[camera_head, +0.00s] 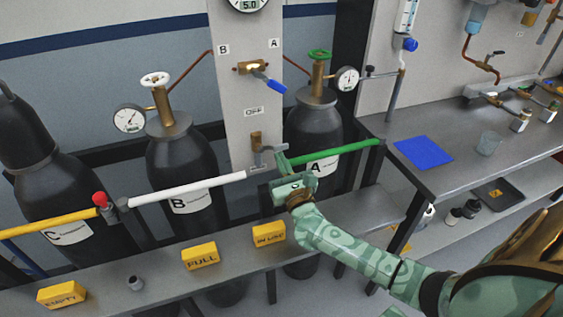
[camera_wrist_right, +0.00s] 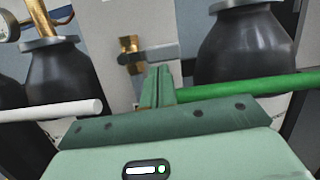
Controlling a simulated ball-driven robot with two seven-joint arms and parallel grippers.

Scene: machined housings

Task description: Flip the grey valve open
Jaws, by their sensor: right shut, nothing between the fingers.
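The grey valve has a brass body (camera_head: 256,141) on the light panel, below the OFF label (camera_head: 253,111). Its grey lever (camera_head: 268,149) points right, roughly level. In the right wrist view the brass body (camera_wrist_right: 128,52) and the grey lever (camera_wrist_right: 155,52) are just beyond my fingertips. My right gripper (camera_head: 281,160) is shut and empty, its fingers pointing up at the lever from below. In the wrist view its fingertips (camera_wrist_right: 157,72) overlap the lever's lower edge; I cannot tell whether they touch it. My left gripper is not in view.
A green rail (camera_head: 340,151) and a white rail (camera_head: 190,190) lie either side of my right gripper. Cylinder A (camera_head: 313,128) stands behind on the right, cylinder B (camera_head: 175,150) on the left. A blue-handled valve (camera_head: 262,78) is above. The bench (camera_head: 480,125) is at right.

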